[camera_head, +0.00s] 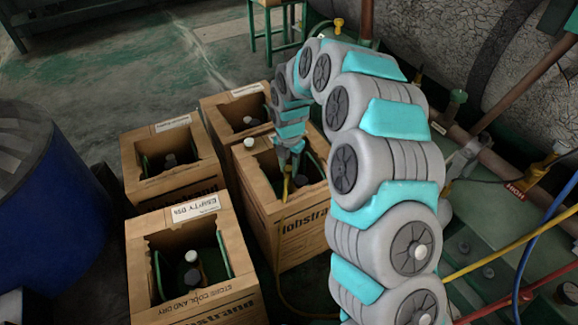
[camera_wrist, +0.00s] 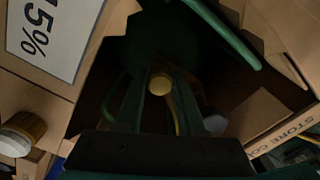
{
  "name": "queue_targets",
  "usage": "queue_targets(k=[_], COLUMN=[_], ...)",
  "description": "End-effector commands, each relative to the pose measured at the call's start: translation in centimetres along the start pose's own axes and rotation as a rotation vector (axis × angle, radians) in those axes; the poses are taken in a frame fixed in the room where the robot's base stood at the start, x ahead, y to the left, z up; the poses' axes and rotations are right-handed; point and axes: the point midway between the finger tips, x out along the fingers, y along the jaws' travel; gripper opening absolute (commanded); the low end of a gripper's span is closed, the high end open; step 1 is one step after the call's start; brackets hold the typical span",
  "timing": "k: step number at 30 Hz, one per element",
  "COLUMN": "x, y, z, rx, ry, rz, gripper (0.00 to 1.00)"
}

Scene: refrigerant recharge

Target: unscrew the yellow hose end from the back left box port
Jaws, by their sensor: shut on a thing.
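My gripper (camera_head: 287,172) reaches down into the open top of the right-hand cardboard box (camera_head: 293,225). It is shut on the yellow hose end (camera_wrist: 161,84), whose round yellow top shows between the fingers in the wrist view. The yellow hose (camera_wrist: 172,119) leads away below it. In the head view a yellow piece (camera_head: 286,188) shows just under my gripper. The port under the hose end is hidden in the dark inside of the box, so I cannot tell whether the hose end is still seated on it.
Other open boxes stand close by: a back one (camera_head: 217,108), a left one (camera_head: 135,165) and a front one (camera_head: 145,270), with dark bottle tops inside. A white cap (camera_head: 249,143) sits at the box's corner. A blue drum (camera_head: 45,200) is at far left; pipes and hoses crowd the right.

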Motion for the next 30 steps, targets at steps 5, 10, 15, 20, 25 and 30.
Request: queue_targets(k=[5, 10, 15, 20, 25, 30], x=[-0.24, -0.12, -0.12, -0.27, -0.35, -0.23], y=[0.22, 0.22, 0.22, 0.22, 0.22, 0.22], z=[0.09, 0.1, 0.1, 0.07, 0.05, 0.05], rx=[-0.126, -0.16, -0.158, -0.208, -0.361, -0.463], ry=[-0.004, -0.004, -0.004, -0.004, -0.004, -0.004], rz=[0.005, 0.006, 0.006, 0.005, 0.004, 0.005], gripper=[0.0, 0.0, 0.0, 0.0, 0.0, 0.0])
